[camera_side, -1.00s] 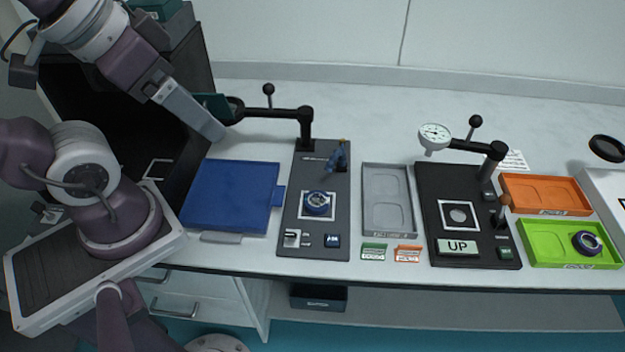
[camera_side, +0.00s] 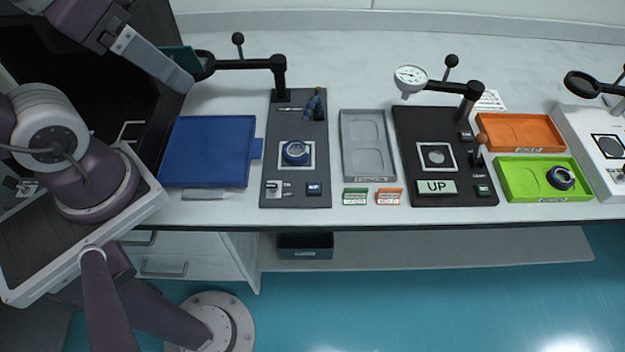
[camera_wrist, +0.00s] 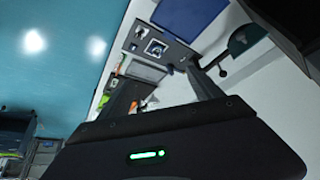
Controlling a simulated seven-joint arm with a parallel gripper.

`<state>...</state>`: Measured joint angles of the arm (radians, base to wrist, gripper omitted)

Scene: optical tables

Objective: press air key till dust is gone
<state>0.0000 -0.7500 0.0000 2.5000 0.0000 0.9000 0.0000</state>
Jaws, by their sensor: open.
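The air key (camera_side: 313,188) is a small blue button at the front right of a dark station plate. A blue-ringed lens (camera_side: 295,152) sits in the white square frame on this plate; it also shows in the wrist view (camera_wrist: 156,47). Any dust on it is too small to tell. A blue nozzle (camera_side: 314,104) stands at the plate's back right. My gripper (camera_side: 188,85) is at the upper left, above the table's back, behind the blue tray and well away from the key. In the wrist view my gripper (camera_wrist: 163,80) has its fingers apart with nothing between them.
A magnifier arm (camera_side: 245,64) stands behind the plate, close to my gripper. The blue tray (camera_side: 208,150) lies left of the plate. A grey tray (camera_side: 367,145), a gauge station (camera_side: 437,120), an orange tray (camera_side: 530,133) and a green tray (camera_side: 520,180) lie to the right.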

